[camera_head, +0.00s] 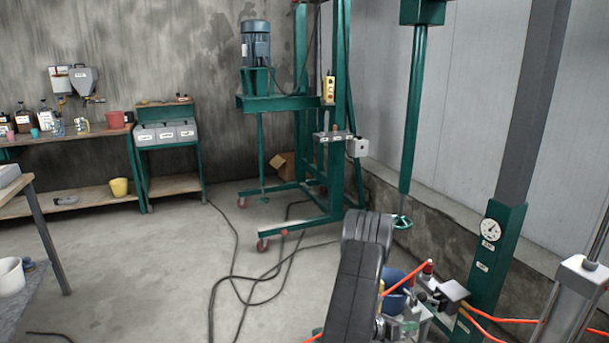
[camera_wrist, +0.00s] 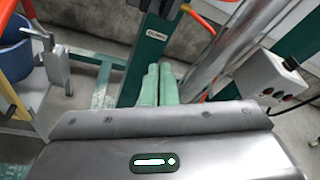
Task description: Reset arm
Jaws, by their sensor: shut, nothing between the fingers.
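My gripper (camera_wrist: 157,84) shows in the wrist view as two pale green fingers side by side, shut with nothing between them. It points toward a dark green post (camera_wrist: 150,50) with a small label. I cannot tell the gap between them. In the head view my dark arm rises at the lower middle, and the gripper itself is hidden there.
Close to my arm are a blue bucket (camera_head: 395,281), a green post with a gauge (camera_head: 490,229) and orange hoses (camera_head: 480,316). A green mixer stand (camera_head: 336,190) is further back. Black cables (camera_head: 237,285) lie on the floor. The left-middle floor is clear.

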